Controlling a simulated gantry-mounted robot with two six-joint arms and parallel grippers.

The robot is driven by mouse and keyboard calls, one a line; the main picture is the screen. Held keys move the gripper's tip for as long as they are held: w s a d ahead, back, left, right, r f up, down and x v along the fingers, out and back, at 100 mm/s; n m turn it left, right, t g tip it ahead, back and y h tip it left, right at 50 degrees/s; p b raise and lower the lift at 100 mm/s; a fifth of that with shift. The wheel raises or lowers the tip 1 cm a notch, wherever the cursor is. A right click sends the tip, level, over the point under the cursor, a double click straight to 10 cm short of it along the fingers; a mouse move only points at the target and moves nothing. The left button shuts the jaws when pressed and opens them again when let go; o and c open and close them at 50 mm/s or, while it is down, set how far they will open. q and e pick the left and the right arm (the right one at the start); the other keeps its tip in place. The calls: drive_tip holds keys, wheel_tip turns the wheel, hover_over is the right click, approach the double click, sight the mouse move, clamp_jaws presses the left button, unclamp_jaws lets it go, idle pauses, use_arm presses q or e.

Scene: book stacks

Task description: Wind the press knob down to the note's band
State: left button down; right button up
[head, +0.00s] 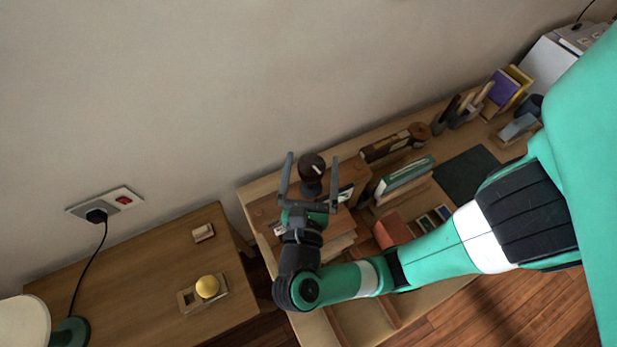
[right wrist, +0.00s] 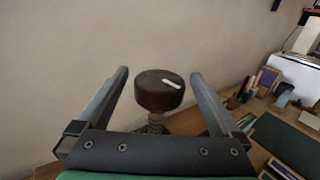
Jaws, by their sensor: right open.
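The press knob (head: 312,167) is a dark brown round knob with a white mark on its top. In the right wrist view the knob (right wrist: 159,90) stands on a threaded screw (right wrist: 156,122). My right gripper (head: 313,160) is open, with one finger on each side of the knob and a gap at both sides. In the right wrist view the fingers (right wrist: 158,78) also stand apart from it. A small pale card (head: 346,193) shows beside the right finger; I cannot tell whether it is the note. Its band cannot be made out. My left gripper is not in view.
Tools (head: 462,110) and a purple book (head: 503,90) stand farther back. The wall is close behind.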

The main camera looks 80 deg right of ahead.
sight(309, 179)
drive_tip(key=a, duration=0.5)
drive_tip(key=shift+s, duration=0.2)
drive_tip(key=a+b, duration=0.2)
drive_tip(key=b, duration=0.1)
drive_tip(key=shift+s+a+f, duration=0.15)
drive_tip(key=shift+a+f, duration=0.1)
drive_tip(key=shift+f, duration=0.1)
drive_tip(key=shift+s+a+r+b, duration=0.2)
drive_tip(key=shift+a+r+b, duration=0.05)
drive_tip(key=shift+a+b, duration=0.15)
drive_tip(key=shift+r, duration=0.15)
drive_tip(key=shift+w, duration=0.1)
